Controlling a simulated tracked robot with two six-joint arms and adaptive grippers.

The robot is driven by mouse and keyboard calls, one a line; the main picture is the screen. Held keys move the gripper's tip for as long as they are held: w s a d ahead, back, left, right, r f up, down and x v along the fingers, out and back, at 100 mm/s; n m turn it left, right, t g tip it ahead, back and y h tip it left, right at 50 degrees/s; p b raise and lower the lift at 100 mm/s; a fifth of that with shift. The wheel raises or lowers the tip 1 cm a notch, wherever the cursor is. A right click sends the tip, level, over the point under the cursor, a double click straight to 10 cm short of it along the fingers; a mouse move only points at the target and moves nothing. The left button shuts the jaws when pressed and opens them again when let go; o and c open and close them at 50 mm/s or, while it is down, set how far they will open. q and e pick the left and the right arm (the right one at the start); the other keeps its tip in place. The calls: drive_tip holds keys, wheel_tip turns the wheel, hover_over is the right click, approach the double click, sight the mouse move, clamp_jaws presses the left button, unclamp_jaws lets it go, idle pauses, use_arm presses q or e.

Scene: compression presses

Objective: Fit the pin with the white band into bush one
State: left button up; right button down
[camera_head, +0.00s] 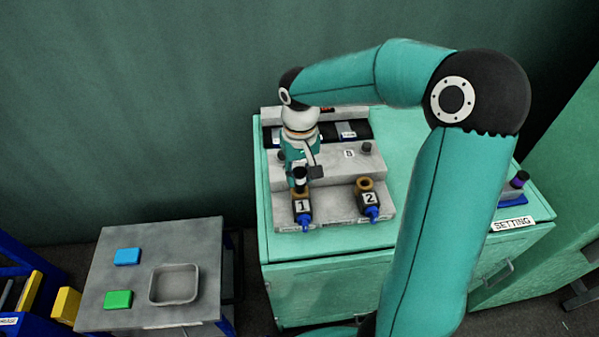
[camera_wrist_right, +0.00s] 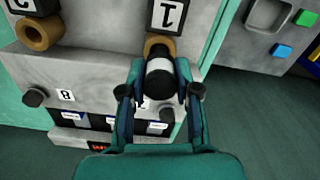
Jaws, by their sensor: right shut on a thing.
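The pin with the white band (camera_head: 299,174) is dark with a white ring; it stands roughly upright at bush one (camera_head: 302,190), the brass-coloured ring behind the label "1". In the wrist view the pin (camera_wrist_right: 159,68) lies between the fingers of my right gripper (camera_wrist_right: 160,78), which is shut on it. Bush one (camera_wrist_right: 155,44) shows just beyond the pin, partly covered by it. I cannot tell whether the pin's lower end is inside the bush or just above it. In the head view my right gripper (camera_head: 306,172) is at the pin. My left gripper is not in view.
Bush two (camera_head: 365,184) sits to the right of bush one, empty-looking. Blue-tipped parts stick out in front of both. A grey table (camera_head: 135,275) at left holds a tray (camera_head: 174,301), a blue block (camera_head: 127,256) and a green block (camera_head: 118,299). A "SETTING" label (camera_head: 512,224) is at right.

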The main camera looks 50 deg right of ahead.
sight(300, 171)
drive_tip(key=shift+f+b, duration=1.05)
drive_tip(key=shift+f, duration=0.3)
drive_tip(key=c, duration=0.7)
unclamp_jaws()
drive_tip(key=shift+r, duration=0.1)
drive_tip(key=shift+c, duration=0.2)
wheel_tip(300, 171, up, 12)
drive_tip(key=shift+f, duration=0.1)
